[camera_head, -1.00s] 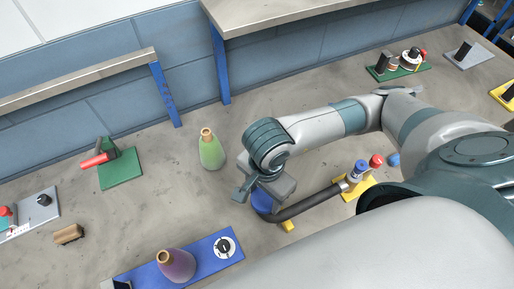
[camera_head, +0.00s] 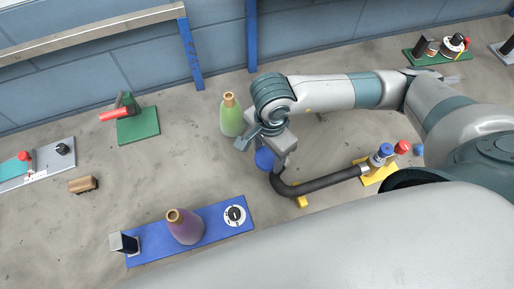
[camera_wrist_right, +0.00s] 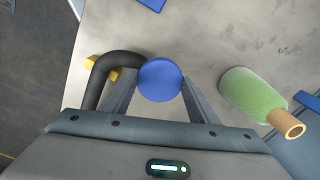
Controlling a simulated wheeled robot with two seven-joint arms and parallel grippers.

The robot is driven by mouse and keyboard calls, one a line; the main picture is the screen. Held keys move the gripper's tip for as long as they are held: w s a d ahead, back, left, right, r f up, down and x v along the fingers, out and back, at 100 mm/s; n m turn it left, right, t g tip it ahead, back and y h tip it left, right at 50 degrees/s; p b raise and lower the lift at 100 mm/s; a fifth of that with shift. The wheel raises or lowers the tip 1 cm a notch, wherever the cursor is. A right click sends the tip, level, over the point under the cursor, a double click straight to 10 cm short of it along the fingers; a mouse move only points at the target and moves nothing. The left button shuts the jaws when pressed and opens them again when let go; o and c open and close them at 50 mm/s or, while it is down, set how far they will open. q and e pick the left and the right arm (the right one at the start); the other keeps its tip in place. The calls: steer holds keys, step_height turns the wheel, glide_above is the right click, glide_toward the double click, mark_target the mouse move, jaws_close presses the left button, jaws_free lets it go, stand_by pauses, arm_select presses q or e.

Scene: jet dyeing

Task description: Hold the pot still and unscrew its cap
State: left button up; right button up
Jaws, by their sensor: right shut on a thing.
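A round blue cap (camera_wrist_right: 160,80) sits between the two fingers of my right gripper (camera_wrist_right: 160,92) in the right wrist view. The gripper is shut on it from the sides. In the head view, my right gripper (camera_head: 268,146) is over the blue piece (camera_head: 264,158), which shows only partly below it. The cap hides what is under it, so I cannot make out the pot's body. A black hose (camera_head: 315,185) bends close beside the gripper. My left gripper is not in view.
A green bottle (camera_head: 231,118) stands close to the left of my right gripper. A purple bottle (camera_head: 185,228) stands on a blue plate (camera_head: 215,230) at the front. A yellow stand (camera_head: 379,172) with valves is to the right.

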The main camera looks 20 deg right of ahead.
steer(key=w+f, duration=0.1)
steer(key=w, duration=0.1)
steer(key=w+f+p, duration=0.1)
steer(key=w+a+f+p, duration=0.1)
steer(key=w, duration=0.1)
steer(key=shift+w+f, duration=0.2)
steer(key=shift+w, duration=0.1)
steer(key=shift+d, duration=0.1)
steer(key=shift+f, duration=0.1)
step_height(320, 180, down, 3)
steer(key=shift+f+p, duration=0.1)
steer(key=shift+p, duration=0.9)
steer(key=shift+f, duration=0.35)
steer(key=shift+f, duration=0.1)
steer(key=o, duration=1.1)
steer(key=shift+o, duration=0.2)
